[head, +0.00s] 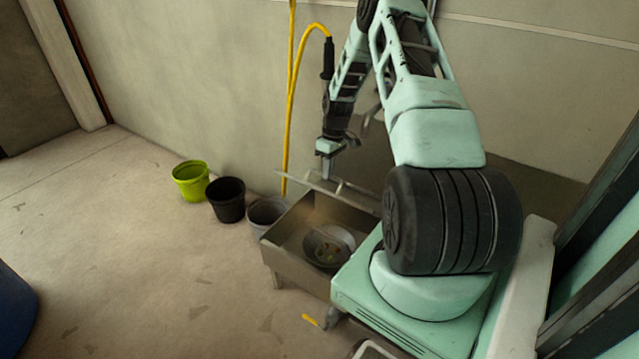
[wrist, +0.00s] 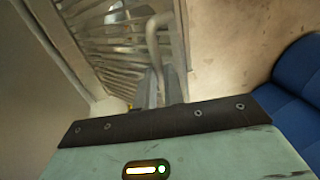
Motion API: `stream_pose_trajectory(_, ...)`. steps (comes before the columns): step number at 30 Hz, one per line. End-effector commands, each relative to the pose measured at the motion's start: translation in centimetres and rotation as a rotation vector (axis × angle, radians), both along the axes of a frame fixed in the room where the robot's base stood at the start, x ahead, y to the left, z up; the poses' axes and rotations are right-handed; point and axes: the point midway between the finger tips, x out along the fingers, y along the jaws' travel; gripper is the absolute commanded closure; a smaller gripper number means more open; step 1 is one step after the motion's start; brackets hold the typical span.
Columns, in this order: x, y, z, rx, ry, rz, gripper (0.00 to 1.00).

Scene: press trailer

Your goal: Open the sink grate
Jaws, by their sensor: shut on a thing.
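The metal sink (head: 285,250) is a low open box beside my base, with a round bowl (head: 345,238) inside. Its grate (head: 350,189) is raised along the wall side of the sink, seen nearly edge-on in the head view, so its exact tilt is hard to tell. In the wrist view the grate's slats (wrist: 120,45) fill the upper left, with a curved bar (wrist: 152,35) beside them. My gripper (head: 328,172) is at the grate, its fingertips (wrist: 158,85) shut on it. The exact contact is partly hidden.
A green bucket (head: 190,180), a black bucket (head: 226,200) and a grey bucket (head: 266,213) stand left of the sink by the wall. A yellow hose (head: 289,110) hangs behind my arm. A blue object (head: 14,312) is at far left. The left floor is clear.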

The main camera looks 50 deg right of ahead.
Motion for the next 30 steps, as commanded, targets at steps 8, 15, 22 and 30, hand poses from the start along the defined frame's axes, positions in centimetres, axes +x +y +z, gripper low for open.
stream_pose_trajectory(8, -0.2, -3.8, 0.8, -0.019, -0.001, -0.01, 1.0)
stream_pose_trajectory(15, -0.3, -4.3, 0.9, -0.016, 0.002, -0.01, 1.0)
stream_pose_trajectory(22, -0.3, -4.2, 0.9, -0.015, 0.004, -0.009, 1.0)
stream_pose_trajectory(30, -0.2, -4.0, 1.1, -0.013, 0.001, -0.008, 0.67)
